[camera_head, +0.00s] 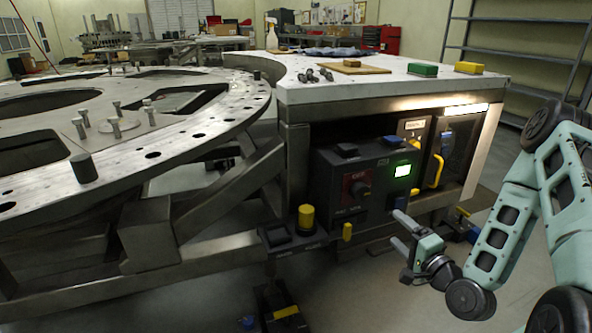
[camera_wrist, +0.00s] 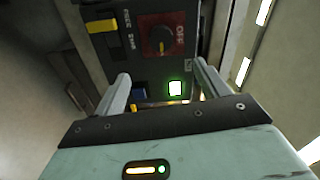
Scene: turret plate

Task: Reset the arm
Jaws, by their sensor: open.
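My gripper (camera_head: 404,232) is at the end of my teal arm, at the lower right in the head view. It is in front of the black control box (camera_head: 325,176) and apart from it, with nothing between its fingers. In the wrist view my gripper (camera_wrist: 160,84) has its two grey fingers spread. Beyond them the control box (camera_wrist: 145,62) shows a dark knob on a red plate (camera_wrist: 162,38) and a lit green-white screen (camera_wrist: 175,88).
A round metal turret plate (camera_head: 215,131) with bolts fills the left. A white-topped bench (camera_head: 345,88) carries a green box (camera_head: 422,70), a yellow box (camera_head: 468,68) and loose bolts. A yellow-topped button (camera_head: 306,217) stands on a lower ledge.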

